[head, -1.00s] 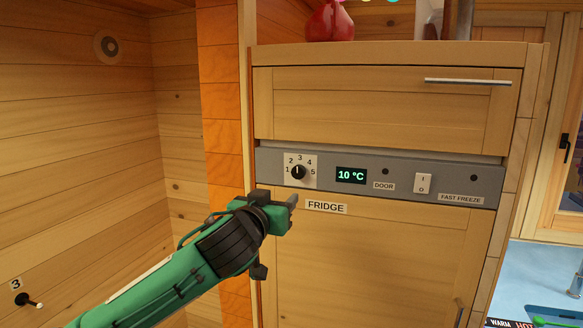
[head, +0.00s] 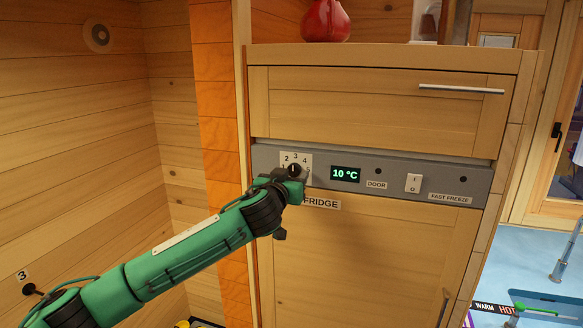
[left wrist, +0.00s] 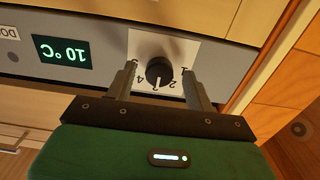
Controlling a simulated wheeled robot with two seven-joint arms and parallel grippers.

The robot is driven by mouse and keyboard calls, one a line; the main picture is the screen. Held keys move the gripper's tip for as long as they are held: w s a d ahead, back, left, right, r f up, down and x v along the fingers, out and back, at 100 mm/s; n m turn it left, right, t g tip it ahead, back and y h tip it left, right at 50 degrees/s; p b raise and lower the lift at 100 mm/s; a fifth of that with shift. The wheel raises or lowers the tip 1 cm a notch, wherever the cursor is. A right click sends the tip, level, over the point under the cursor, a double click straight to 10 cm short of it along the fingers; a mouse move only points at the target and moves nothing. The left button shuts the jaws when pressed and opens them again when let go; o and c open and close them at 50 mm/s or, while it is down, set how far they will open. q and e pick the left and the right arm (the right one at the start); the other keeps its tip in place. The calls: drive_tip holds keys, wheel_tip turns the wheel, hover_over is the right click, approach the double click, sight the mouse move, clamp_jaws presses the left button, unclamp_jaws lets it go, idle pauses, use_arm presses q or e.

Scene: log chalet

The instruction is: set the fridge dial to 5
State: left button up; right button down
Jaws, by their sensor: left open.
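The fridge dial (head: 294,170) is a small round black knob on a white plate numbered 1 to 5, at the left end of the grey control panel. Its white mark points up at 3 in the head view. My left gripper (head: 291,181) is just in front of the dial and hides its lower part and some numbers. In the left wrist view, upside down, the dial (left wrist: 159,71) lies between the two open fingers of the gripper (left wrist: 160,72), with gaps on both sides. I see no contact. My right gripper is not in view.
The panel (head: 400,190) also bears a display (head: 345,174) reading 10 °C, a DOOR light, a white rocker switch (head: 413,183) and a FAST FREEZE light. A drawer with a bar handle (head: 461,89) is above. A red vase (head: 325,22) stands on top.

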use_arm(q)
drive_tip(key=shift+w+d, duration=0.15)
drive_tip(key=shift+w, duration=0.35)
